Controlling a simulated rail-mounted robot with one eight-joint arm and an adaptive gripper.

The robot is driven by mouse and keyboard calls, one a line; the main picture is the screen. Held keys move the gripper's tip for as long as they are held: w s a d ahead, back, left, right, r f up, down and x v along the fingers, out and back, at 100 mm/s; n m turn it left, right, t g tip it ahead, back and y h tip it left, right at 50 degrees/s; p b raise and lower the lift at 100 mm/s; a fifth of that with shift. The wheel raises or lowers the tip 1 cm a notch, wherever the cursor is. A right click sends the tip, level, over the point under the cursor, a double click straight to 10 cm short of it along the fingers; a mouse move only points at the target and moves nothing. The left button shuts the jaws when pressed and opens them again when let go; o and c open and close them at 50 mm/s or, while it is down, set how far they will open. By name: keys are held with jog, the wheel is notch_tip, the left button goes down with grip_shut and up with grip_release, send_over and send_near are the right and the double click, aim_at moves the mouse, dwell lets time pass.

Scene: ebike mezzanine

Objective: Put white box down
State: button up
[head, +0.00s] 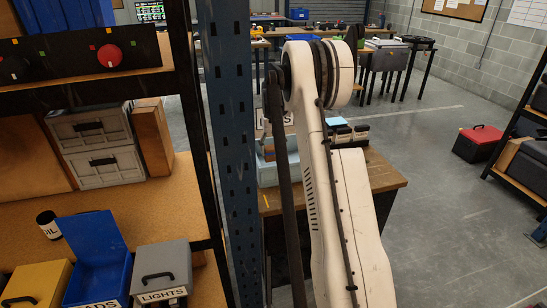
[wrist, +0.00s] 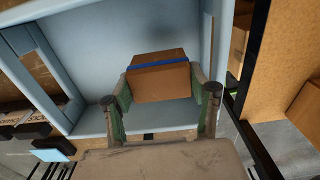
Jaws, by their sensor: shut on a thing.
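In the wrist view my gripper (wrist: 160,88) has its two green-padded fingers on either side of a small brown box with a blue band (wrist: 162,84) and is shut on it. This box looks brown, not white. It is over or inside a pale blue, open-topped bin (wrist: 90,38); I cannot tell whether it touches the bin's floor. In the head view the bin (head: 268,175) stands on a wooden-topped table (head: 384,172), partly hidden by my arm. My gripper cannot be made out there. Two whitish drawer-like boxes (head: 95,130) sit on the left shelf.
A blue upright post (head: 229,120) stands between the left shelf and the table. Small black-and-white containers (head: 340,132) stand beside the bin. A blue bin (head: 95,250) and a grey LIGHTS case (head: 160,270) sit lower left. The floor on the right is open, with a red case (head: 478,143).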

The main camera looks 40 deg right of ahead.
aim_at(273, 156)
jog(key=shift+f, duration=1.9)
jog(key=shift+f, duration=0.1)
jog(key=shift+f, duration=0.15)
jog(key=o, duration=1.2)
jog(key=shift+r, duration=0.2)
notch_tip(273, 156, up, 12)
jog(key=shift+r, duration=0.1)
